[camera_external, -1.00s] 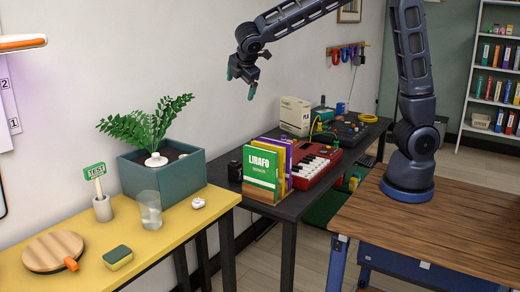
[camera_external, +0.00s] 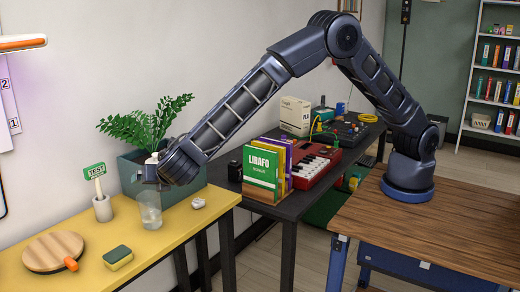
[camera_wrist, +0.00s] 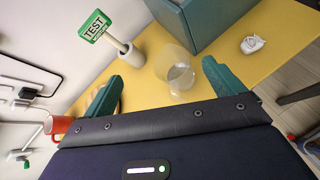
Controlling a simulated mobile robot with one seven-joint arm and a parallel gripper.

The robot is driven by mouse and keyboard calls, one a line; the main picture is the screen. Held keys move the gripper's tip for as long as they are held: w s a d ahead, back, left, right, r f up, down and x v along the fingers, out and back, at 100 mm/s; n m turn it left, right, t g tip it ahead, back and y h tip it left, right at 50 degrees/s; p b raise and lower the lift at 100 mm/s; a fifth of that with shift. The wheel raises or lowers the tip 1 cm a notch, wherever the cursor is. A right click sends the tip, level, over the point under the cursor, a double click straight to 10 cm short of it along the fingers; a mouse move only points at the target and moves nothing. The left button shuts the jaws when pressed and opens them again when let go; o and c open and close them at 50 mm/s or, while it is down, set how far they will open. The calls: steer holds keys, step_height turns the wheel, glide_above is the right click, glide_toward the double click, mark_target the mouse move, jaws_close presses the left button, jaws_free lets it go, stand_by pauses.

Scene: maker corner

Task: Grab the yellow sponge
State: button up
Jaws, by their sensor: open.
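The yellow sponge (camera_external: 118,260), with a dark green top layer, lies flat on the yellow table (camera_external: 82,284) near its front edge in the external view. I cannot make it out in the wrist view. My gripper (camera_external: 148,180) is open and empty, in front of the blue-green planter and just above the clear glass, up and to the right of the sponge. In the wrist view the teal fingers of my gripper (camera_wrist: 160,86) stand wide apart, with the glass showing between them.
A clear glass (camera_external: 150,212) stands near my gripper, beside the planter (camera_external: 190,186). A small cup with a TEST sign (camera_external: 103,208) is left of it. A round wooden paddle (camera_external: 52,250) lies left of the sponge. A crumpled white item (camera_external: 198,203) sits right of the glass.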

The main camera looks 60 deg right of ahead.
mark_target(123, 259)
steer(key=s+a+f+n+t+y, duration=0.1)
steer(key=s+a+f+n+y, duration=0.15)
steer(key=s+a+f, duration=0.4)
steer(key=s+a+f+n+t+y, duration=0.1)
steer(key=s+a+f+n, duration=0.3)
steer(key=a+f, duration=0.45)
steer(key=x, duration=0.6)
steer(key=a+r+x, duration=0.1)
steer(key=x, duration=0.3)
steer(key=shift+w+a+r, duration=0.1)
steer(key=shift+w, duration=0.15)
steer(key=shift+c, duration=0.4)
steer(key=c, duration=1)
